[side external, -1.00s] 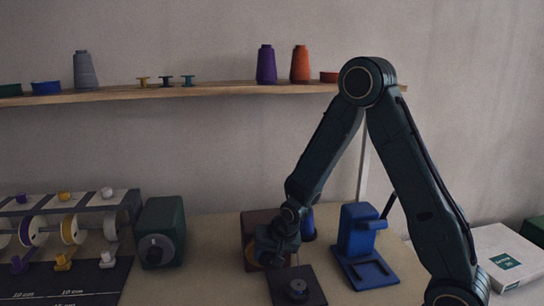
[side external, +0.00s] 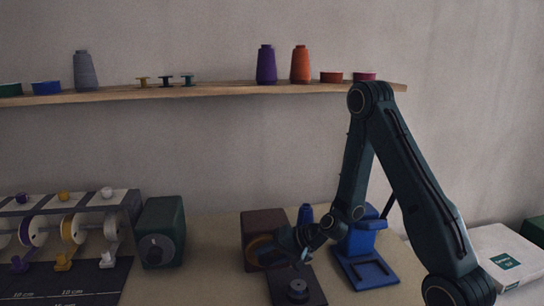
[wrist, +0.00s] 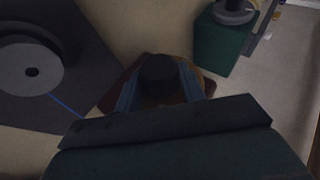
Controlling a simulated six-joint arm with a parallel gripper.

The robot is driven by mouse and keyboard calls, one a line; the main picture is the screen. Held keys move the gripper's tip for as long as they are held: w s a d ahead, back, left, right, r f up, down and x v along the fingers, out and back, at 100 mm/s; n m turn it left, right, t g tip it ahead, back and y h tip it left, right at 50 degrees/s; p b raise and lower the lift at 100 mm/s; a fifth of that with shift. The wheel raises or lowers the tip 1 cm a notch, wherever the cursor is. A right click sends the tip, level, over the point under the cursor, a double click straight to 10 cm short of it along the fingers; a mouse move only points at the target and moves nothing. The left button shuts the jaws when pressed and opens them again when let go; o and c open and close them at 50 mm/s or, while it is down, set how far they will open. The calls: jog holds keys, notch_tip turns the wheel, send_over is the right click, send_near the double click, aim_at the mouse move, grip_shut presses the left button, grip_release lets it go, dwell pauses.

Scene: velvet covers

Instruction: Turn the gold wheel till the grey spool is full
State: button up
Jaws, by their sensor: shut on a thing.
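The gold wheel (side external: 259,249) is on the front of a brown box (side external: 264,222). Part of it is hidden behind my gripper (side external: 283,247); a bit of its gold rim shows in the wrist view (wrist: 207,84). In the wrist view, my gripper's two bluish fingers are shut on a dark round knob (wrist: 158,72) in front of the wheel. The grey spool (side external: 298,288) sits on a dark plate in front of the box. In the wrist view it is a grey disc (wrist: 22,74) with a centre hole, and a blue thread (wrist: 65,104) runs beside it. I cannot tell how full it is.
A blue stand (side external: 362,245) and a blue cone (side external: 305,215) are close by my arm. A green box with a grey dial (side external: 160,233) and a rack of spools (side external: 70,228) stand at the left. A shelf (side external: 205,91) holds cones and small spools. A white box (side external: 500,258) lies at the right.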

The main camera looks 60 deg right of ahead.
jog(key=shift+s+f+m+t+y, duration=0.15)
jog(key=shift+t+y, duration=0.15)
jog(key=shift+t, duration=0.15)
jog(key=shift+f+m+t+y, duration=0.15)
jog(key=shift+t+y, duration=0.15)
jog(key=shift+t, duration=0.15)
jog(key=shift+r+t, duration=0.1)
jog(key=shift+t, duration=0.2)
jog(key=o, duration=1)
jog(key=shift+c, duration=0.2)
notch_tip(320, 180, up, 8)
jog(key=s+d, duration=0.1)
jog(key=s, duration=0.1)
jog(key=shift+s+r, duration=0.15)
jog(key=shift+s, duration=0.05)
dwell(0.3)
